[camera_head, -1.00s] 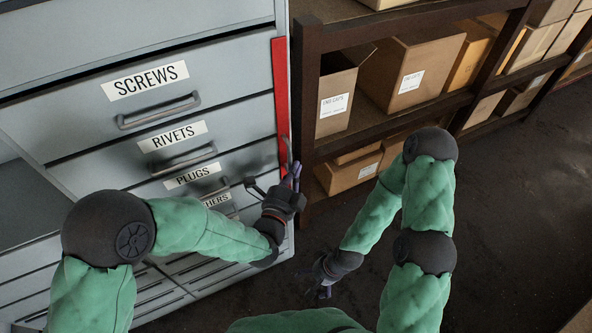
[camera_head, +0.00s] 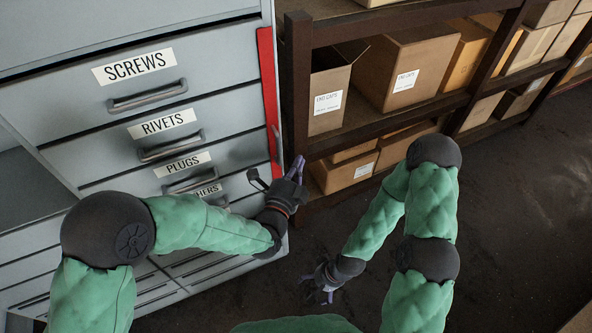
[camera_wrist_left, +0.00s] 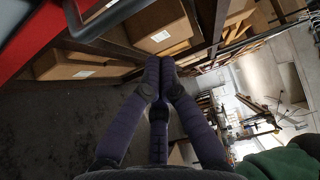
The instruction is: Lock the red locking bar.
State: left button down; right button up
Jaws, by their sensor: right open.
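The red locking bar (camera_head: 267,90) runs vertically along the right front edge of the grey drawer cabinet (camera_head: 225,60). A small grey handle (camera_head: 276,138) sits low on the bar. In the left wrist view the red bar (camera_wrist_left: 28,38) fills the upper left corner, with the grey handle (camera_wrist_left: 100,18) beside it. My left gripper (camera_head: 298,165) is just right of the bar's lower end, apart from it. In the left wrist view its fingertips (camera_wrist_left: 165,62) meet with nothing between them. My right gripper (camera_head: 318,293) is open, low over the floor and away from the bar.
The cabinet's labelled drawers look closed, with handles such as the one on SCREWS (camera_head: 147,96) standing out. A dark shelf rack (camera_head: 297,90) with cardboard boxes (camera_head: 328,98) stands close right of the bar. The dark floor (camera_head: 500,220) at right is clear.

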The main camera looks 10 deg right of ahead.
pick_arm(q)
jog(key=s+a+p, duration=0.2)
jog(key=s+a, duration=0.3)
jog(key=a, duration=0.3)
jog(key=shift+s, duration=0.3)
jog(key=s+a+f+n+g+y, duration=0.1)
jog(key=a+f+n+g+y, duration=0.2)
jog(key=f+n, duration=0.55)
jog(key=s+a+f+n+g, duration=0.25)
jog(key=f+n+g, duration=0.25)
jog(key=f, duration=0.6)
jog(key=s+a+f+n+g+p, duration=0.1)
jog(key=s+a+f+n+g, duration=0.1)
jog(key=s+f+n+g, duration=0.6)
jog(key=s+f+n, duration=0.3)
jog(key=s+n, duration=0.1)
jog(key=shift+s+a+f+y, duration=0.25)
jog(key=shift+a+f+y, duration=0.05)
jog(key=shift+f, duration=0.05)
